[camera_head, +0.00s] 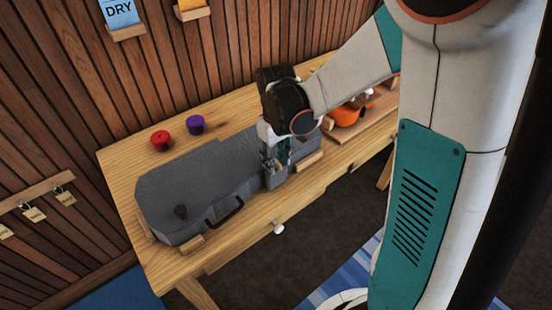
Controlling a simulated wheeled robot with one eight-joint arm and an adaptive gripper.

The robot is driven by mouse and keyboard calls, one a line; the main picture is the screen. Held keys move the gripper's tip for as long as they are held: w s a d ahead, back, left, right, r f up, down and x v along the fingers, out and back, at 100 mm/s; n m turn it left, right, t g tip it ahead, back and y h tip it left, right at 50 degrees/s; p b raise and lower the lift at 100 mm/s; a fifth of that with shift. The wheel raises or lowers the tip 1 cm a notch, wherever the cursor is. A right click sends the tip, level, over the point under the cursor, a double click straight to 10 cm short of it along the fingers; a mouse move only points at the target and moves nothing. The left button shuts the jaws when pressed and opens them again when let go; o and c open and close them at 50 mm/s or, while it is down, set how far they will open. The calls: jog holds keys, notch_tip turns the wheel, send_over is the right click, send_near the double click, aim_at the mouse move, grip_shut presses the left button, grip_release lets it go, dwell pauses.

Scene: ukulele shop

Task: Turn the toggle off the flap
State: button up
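A grey instrument case (205,185) lies on the wooden table, its wide end to the left. I cannot make out a flap or a toggle for certain; the gripper and arm cover that part of the case.
Red (160,140) and purple (195,124) round items stand behind the case. An orange instrument (346,115) lies on a wooden support to the right, partly behind my arm. A white drawer knob (279,228) sticks out in front. Bare table (122,160) shows at the left.

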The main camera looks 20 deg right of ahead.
grip_shut()
jog(key=shift+m, duration=0.3)
jog(key=m, duration=0.3)
jog(key=shift+m, duration=0.3)
jog(key=m, duration=0.4)
jog(key=shift+m+p, duration=0.3)
jog(key=m, duration=0.4)
jog(key=shift+m, duration=2.5)
